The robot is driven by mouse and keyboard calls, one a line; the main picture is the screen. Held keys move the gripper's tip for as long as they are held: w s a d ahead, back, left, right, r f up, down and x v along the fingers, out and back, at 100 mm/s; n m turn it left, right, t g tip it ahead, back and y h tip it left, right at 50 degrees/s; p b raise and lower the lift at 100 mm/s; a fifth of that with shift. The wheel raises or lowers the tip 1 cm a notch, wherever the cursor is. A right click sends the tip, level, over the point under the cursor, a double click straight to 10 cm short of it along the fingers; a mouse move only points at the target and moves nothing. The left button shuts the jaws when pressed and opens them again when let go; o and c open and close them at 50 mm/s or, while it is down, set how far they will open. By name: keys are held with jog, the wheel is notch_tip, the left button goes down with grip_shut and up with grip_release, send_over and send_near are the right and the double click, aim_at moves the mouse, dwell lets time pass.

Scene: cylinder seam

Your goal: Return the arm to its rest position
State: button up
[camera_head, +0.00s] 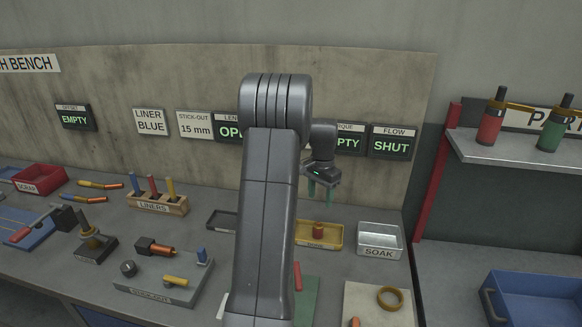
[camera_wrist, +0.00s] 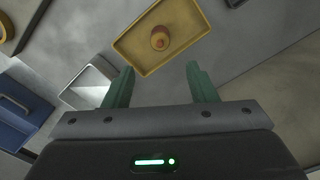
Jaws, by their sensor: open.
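My gripper (camera_head: 322,188) hangs in the air above the bench, over the area of the yellow tray (camera_head: 333,244), with its fingers pointing down. In the wrist view my gripper (camera_wrist: 160,85) is open, its two green fingers well apart with nothing between them. The yellow tray (camera_wrist: 190,53) lies beyond the fingertips and holds a small orange-brown round part (camera_wrist: 159,39). My arm stands upright in the middle of the head view and hides part of the bench and some wall signs.
A metal SOAK bin (camera_head: 380,241) stands right of the yellow tray. A LINERS rack (camera_head: 157,204), a STICK-OUT block (camera_head: 160,286) and a red SCRAP bin (camera_head: 40,179) are to the left. A shelf (camera_head: 500,150) with two bottles and a blue bin (camera_head: 535,296) are at right.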

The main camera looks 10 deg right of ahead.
aim_at(318, 225)
notch_tip(318, 225, down, 12)
jog(key=b, duration=0.7)
jog(key=shift+w+r+p, duration=0.1)
jog(key=shift+r+p, duration=0.75)
jog(key=shift+r, duration=0.65)
